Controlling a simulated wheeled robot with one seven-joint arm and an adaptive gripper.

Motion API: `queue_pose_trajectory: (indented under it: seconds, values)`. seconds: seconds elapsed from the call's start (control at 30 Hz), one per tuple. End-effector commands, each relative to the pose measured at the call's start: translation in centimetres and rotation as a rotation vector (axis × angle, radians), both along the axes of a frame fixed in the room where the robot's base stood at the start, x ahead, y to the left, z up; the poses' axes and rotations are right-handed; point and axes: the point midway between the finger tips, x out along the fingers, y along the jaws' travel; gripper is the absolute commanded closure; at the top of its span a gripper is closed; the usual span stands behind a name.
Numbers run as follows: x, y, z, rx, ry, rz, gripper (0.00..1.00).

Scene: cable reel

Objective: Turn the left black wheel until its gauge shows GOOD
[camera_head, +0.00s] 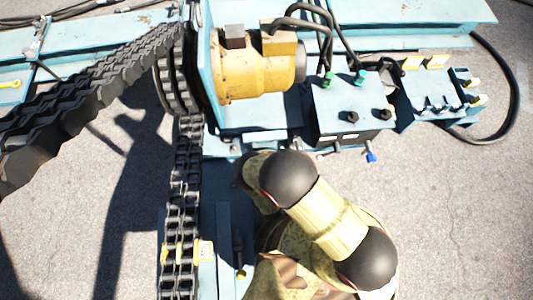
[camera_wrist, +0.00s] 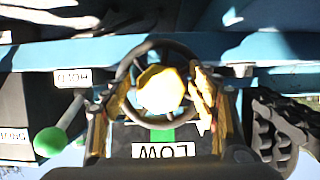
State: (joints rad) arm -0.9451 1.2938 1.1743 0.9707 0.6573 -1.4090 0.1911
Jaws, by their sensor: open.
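The black wheel (camera_wrist: 128,72) is a thin ring around a yellow hub (camera_wrist: 160,90), at the middle of the wrist view. Just below it is a dark panel with a green patch (camera_wrist: 160,134) and a white plate reading LOW (camera_wrist: 160,151). I cannot make out a gauge needle. My gripper (camera_wrist: 150,105) is open, with yellowish fingers at the left and right sides of the wheel. I cannot tell whether they touch the rim. In the head view my arm covers this area, and I cannot make out the wheel or gripper.
A green-knobbed lever (camera_wrist: 50,142) stands left of the wheel, near a HOLD label (camera_wrist: 71,78). Black chain links (camera_wrist: 278,130) are at right. In the head view, a heavy chain (camera_head: 100,80), yellow motor (camera_head: 250,78) and blue valve box (camera_head: 345,110) lie beyond my arm.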

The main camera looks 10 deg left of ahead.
Motion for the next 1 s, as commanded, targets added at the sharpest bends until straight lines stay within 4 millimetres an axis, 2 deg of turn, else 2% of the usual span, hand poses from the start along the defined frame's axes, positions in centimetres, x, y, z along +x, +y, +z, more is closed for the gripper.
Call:
queue_pose_trajectory:
  seconds: [0.27, 0.73, 1.0]
  values:
    - [0.0, 0.1, 1.2, 0.000, -0.001, 0.000, 0.41]
    - [0.0, 0.1, 7.5, 0.000, 0.000, 0.000, 0.41]
    - [0.0, 0.0, 9.6, 0.000, 0.000, 0.000, 0.41]
